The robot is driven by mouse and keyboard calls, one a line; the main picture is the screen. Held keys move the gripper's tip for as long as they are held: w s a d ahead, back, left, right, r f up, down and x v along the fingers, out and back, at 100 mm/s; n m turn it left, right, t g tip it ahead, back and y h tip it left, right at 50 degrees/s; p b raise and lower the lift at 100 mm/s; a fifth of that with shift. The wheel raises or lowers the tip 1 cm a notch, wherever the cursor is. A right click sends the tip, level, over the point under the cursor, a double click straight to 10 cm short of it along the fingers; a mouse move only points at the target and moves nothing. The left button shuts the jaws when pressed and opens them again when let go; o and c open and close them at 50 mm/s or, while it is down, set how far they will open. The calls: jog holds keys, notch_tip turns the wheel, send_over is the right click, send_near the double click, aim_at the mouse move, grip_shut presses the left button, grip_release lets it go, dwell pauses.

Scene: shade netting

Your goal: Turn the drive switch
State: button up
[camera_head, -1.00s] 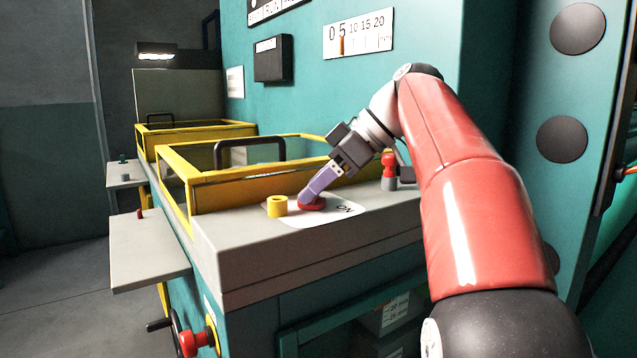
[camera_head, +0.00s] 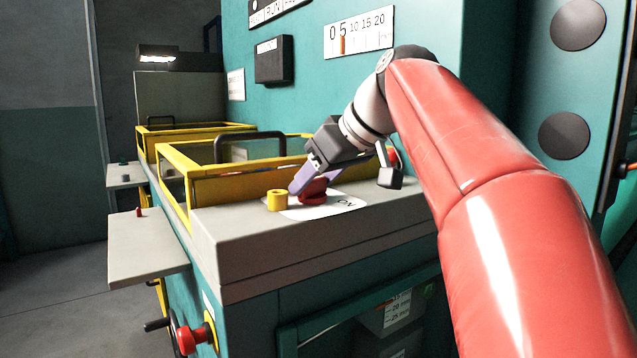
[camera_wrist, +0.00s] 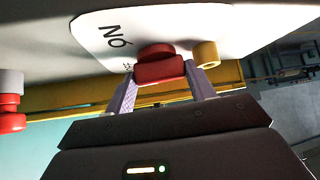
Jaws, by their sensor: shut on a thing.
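The drive switch is a red knob with a raised grip bar (camera_head: 314,192) on a white plate (camera_head: 340,204) marked ON, on top of the grey console. My gripper (camera_head: 308,187) comes down at a tilt from the upper right, with its light purple fingers on either side of the red bar. In the wrist view the switch (camera_wrist: 158,66) sits between the two fingertips (camera_wrist: 160,75), and the gripper is shut on its bar. Part of the plate's lettering is hidden.
A yellow cylinder (camera_head: 277,200) stands close to the left of the switch; it also shows in the wrist view (camera_wrist: 206,54). A yellow-framed guard (camera_head: 240,187) with a dark handle lies behind. A red-and-grey knob (camera_wrist: 10,100) is nearby, mostly hidden behind my wrist in the head view.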

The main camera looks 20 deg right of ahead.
jog(key=m+h, duration=0.1)
jog(key=m, duration=0.1)
jog(key=m+t+h, duration=0.1)
jog(key=m+h+p, duration=0.1)
jog(key=m+h, duration=0.1)
jog(key=shift+s+a+r+m, duration=0.1)
jog(key=shift+a+m, duration=0.2)
jog(key=shift+a, duration=0.05)
jog(key=m+h+p, duration=0.1)
jog(key=m+h, duration=0.1)
jog(key=m, duration=0.1)
jog(key=shift+a+h, duration=0.15)
jog(key=shift+h, duration=0.25)
jog(key=shift+a+m+g+h, duration=0.1)
jog(key=shift+m+g+h, duration=0.2)
jog(key=shift+m+h, duration=1.05)
jog(key=shift+m, duration=0.45)
jog(key=o, duration=1)
